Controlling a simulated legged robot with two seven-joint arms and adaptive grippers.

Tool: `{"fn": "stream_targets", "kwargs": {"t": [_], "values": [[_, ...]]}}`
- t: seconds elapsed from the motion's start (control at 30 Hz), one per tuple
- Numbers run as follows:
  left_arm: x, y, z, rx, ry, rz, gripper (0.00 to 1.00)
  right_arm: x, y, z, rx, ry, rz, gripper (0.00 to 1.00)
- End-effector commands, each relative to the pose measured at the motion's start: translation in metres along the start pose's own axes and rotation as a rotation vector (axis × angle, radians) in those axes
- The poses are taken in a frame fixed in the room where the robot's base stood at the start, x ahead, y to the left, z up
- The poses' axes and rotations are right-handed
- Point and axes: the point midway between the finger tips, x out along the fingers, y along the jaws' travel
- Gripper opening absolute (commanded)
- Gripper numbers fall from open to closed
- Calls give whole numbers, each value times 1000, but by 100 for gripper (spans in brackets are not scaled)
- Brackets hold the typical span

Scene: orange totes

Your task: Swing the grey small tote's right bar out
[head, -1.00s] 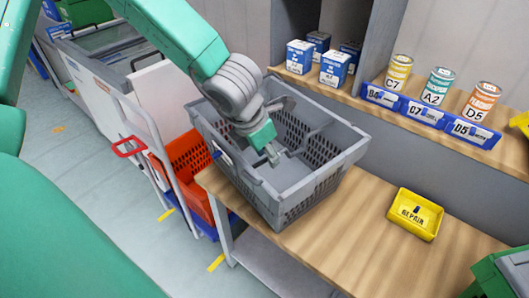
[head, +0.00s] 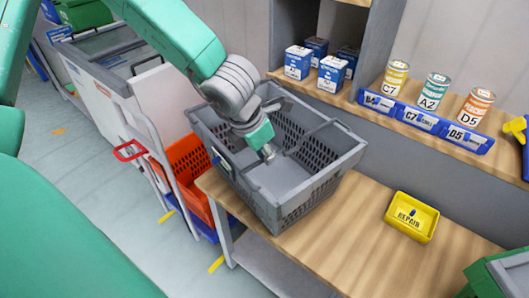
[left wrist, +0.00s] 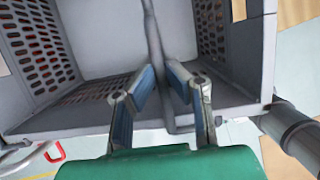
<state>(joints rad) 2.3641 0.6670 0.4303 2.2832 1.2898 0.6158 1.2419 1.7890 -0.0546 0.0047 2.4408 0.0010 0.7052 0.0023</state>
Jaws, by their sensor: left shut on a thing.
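The grey small tote (head: 300,197) stands open on the wooden bench, with slotted end walls and an empty floor. The bar's gripped part is hidden in the head view. My right gripper is out of view.
A yellow repair bin (head: 412,217) sits on the bench (head: 340,235) to the right, with clear wood between. Cans (head: 433,92) and blue-white boxes (head: 298,62) stand on the shelf behind. A cart with a red handle (head: 130,150) and an orange tote (head: 190,165) are at left.

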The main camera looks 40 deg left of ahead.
Motion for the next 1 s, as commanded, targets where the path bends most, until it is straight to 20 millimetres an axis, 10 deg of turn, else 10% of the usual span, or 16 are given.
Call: {"fn": "stream_targets", "kwargs": {"t": [1.0], "values": [[-33,-21,11,0,0,-2,5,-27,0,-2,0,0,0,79]]}}
